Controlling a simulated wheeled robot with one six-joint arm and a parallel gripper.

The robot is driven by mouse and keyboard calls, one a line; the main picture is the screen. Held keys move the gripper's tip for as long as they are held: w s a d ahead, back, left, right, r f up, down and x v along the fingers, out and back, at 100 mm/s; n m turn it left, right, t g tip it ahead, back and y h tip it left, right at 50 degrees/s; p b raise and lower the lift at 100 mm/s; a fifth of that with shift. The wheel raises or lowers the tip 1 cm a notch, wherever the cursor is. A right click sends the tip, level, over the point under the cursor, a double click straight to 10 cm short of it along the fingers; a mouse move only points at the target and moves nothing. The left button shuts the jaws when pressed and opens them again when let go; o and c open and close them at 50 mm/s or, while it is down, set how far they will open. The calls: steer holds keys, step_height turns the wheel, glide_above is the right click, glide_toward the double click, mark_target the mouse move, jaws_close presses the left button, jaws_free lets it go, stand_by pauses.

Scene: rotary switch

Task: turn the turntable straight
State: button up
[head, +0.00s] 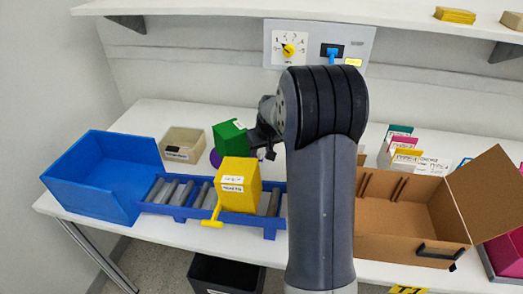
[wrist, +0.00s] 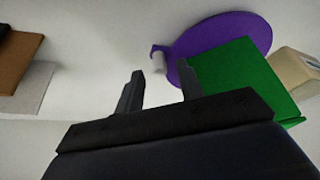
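The turntable is a purple disc (wrist: 220,38) in the wrist view, with a short pale peg (wrist: 157,61) at its edge. In the head view only a sliver of the purple disc (head: 215,158) shows behind the boxes. A green box (wrist: 240,80) stands on the disc, set at an angle; it also shows in the head view (head: 228,139). My gripper (wrist: 160,85) is open and empty. Its two fingers point toward the peg, which appears between and just beyond the tips. In the head view my gripper (head: 267,145) is right of the green box, partly hidden by my arm.
A yellow box (head: 239,184) sits on a blue roller conveyor (head: 180,212) in front. A blue bin (head: 98,183) and beige tray (head: 184,144) stand left. An open cardboard box (head: 400,232) is right. A wall panel (head: 310,40) has a dial and switch.

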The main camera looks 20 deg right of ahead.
steer(key=shift+w+f, duration=0.2)
steer(key=shift+f, duration=0.25)
jaws_close()
stand_by(0.4)
